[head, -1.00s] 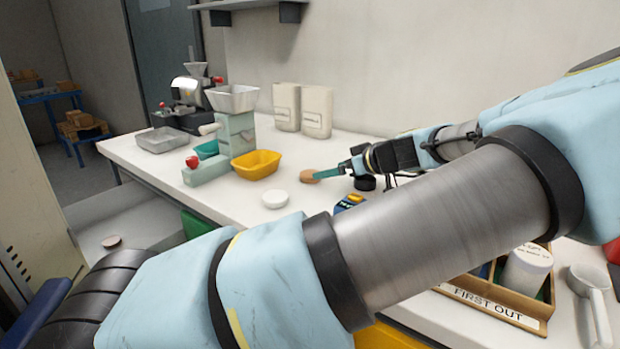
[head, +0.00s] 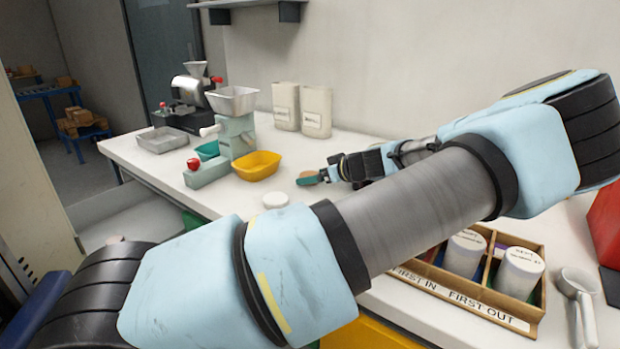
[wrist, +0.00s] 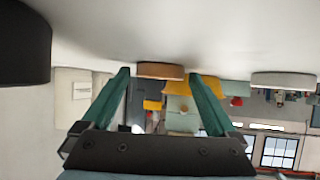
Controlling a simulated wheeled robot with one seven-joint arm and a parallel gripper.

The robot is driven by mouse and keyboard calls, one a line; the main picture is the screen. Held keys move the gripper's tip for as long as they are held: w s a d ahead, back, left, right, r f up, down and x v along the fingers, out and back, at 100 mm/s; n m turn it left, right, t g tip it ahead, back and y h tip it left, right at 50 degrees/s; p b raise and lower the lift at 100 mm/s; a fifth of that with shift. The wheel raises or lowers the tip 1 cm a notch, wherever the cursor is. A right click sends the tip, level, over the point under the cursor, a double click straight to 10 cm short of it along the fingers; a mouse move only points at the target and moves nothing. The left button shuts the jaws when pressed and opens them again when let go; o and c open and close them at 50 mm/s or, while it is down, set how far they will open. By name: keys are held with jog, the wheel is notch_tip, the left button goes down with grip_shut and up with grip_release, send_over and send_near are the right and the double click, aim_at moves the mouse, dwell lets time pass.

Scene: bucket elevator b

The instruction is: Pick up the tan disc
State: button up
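The tan disc (head: 304,181) lies on the white worktop, partly hidden by a teal finger in the head view. In the wrist view the tan disc (wrist: 160,70) shows edge-on, between the tips of my gripper (wrist: 160,73). The two teal fingers are spread, with a small gap seen on each side of the disc. In the head view my gripper (head: 319,177) is low over the worktop, reaching in from the right at the disc.
A white disc (head: 276,200) lies nearby, partly behind my arm; it also shows in the wrist view (wrist: 283,79). A yellow tub (head: 257,166), a hopper machine (head: 236,130) and two bags (head: 316,110) stand beyond. A wooden tray (head: 470,303) holds white jars.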

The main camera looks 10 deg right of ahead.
jog(key=c, duration=1.2)
jog(key=shift+o, duration=0.2)
jog(key=shift+r, duration=0.15)
